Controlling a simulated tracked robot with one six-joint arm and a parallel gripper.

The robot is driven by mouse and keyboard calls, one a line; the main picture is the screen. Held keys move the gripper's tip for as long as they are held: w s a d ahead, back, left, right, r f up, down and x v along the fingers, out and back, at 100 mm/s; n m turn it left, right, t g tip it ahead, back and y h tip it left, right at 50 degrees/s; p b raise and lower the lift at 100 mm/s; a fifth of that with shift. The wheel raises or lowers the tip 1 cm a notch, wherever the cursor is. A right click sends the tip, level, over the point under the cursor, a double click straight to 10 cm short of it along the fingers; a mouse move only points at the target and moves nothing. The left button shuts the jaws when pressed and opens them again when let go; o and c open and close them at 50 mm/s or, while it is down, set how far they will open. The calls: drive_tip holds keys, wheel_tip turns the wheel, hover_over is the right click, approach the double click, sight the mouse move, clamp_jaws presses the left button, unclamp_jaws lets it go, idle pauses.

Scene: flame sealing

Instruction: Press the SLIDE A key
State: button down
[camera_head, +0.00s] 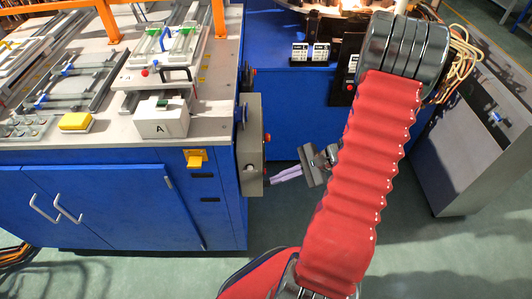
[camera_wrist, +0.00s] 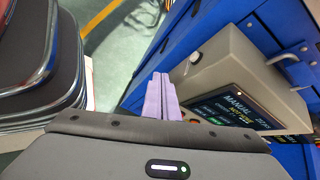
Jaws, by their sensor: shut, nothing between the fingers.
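The control panel is a grey box (camera_head: 250,130) on the right side of the blue cabinet. Its face points away from the head camera. In the wrist view the panel box (camera_wrist: 232,62) is tilted and its dark screen (camera_wrist: 235,105) shows the word MANUAL. Small coloured marks lie low on the screen, partly behind my fingers. I cannot make out a SLIDE A key. My gripper (camera_head: 270,181) has its pale purple fingers shut and empty, beside the panel's lower right edge. The fingers also show in the wrist view (camera_wrist: 161,82). I cannot tell whether they touch the panel.
A second blue machine (camera_head: 290,110) stands behind. A grey cabinet (camera_head: 465,150) is at right. Green floor lies between.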

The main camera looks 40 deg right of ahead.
drive_tip(key=w+d+f+m+t+h, duration=0.2)
drive_tip(key=w+d+m+t, duration=0.1)
drive_tip(key=d, duration=0.4)
drive_tip(key=w+d+f+m+t+h, duration=0.2)
drive_tip(key=w+d+m+t+h, duration=0.1)
drive_tip(key=d, duration=0.5)
drive_tip(key=shift+d+f+m+t+h, duration=0.15)
drive_tip(key=shift+f+m+t+h, duration=0.15)
drive_tip(key=shift+m+t, duration=0.65)
drive_tip(key=shift+a, duration=0.2)
drive_tip(key=w+a, duration=0.5)
drive_tip(key=a, duration=0.2)
